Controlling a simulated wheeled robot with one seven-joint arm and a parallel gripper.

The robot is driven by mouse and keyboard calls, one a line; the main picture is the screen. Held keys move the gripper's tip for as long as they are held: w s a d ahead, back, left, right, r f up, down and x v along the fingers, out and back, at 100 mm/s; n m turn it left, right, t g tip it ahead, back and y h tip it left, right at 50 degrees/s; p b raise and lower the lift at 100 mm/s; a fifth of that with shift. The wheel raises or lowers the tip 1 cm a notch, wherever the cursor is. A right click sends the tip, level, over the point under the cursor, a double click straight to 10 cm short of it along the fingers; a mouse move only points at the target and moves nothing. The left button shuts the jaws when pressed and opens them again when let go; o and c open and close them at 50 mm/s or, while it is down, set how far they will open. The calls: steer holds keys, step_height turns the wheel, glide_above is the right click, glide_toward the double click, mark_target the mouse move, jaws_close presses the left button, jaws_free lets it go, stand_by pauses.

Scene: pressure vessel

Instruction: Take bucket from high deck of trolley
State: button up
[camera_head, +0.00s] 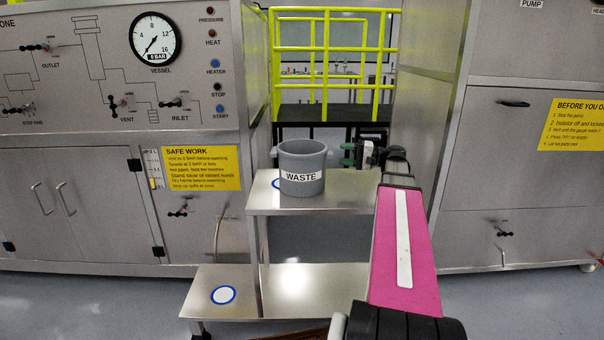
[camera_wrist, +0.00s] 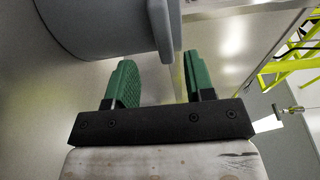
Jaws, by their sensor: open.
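A grey bucket (camera_head: 302,180) labelled WASTE stands upright on the high deck (camera_head: 342,197) of the metal trolley. A lug sticks out on each side of its rim. My gripper (camera_head: 349,154) is just right of the bucket at about rim height, open and empty. In the wrist view, the bucket (camera_wrist: 95,22) fills the upper left and its lug or rim edge (camera_wrist: 163,28) lies ahead of the gap between my green fingers (camera_wrist: 162,82). I cannot tell whether the lug reaches between the fingertips.
The low deck (camera_head: 240,308) carries a blue-ringed white disc (camera_head: 223,295). Steel control cabinets stand left (camera_head: 80,160) and right (camera_head: 500,190). Yellow railings (camera_head: 325,50) stand behind.

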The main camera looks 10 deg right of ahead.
steer(key=shift+r+x, duration=0.1)
steer(key=shift+x, duration=1.1)
steer(key=shift+r+x, duration=0.15)
steer(key=shift+x, duration=1)
jaws_close()
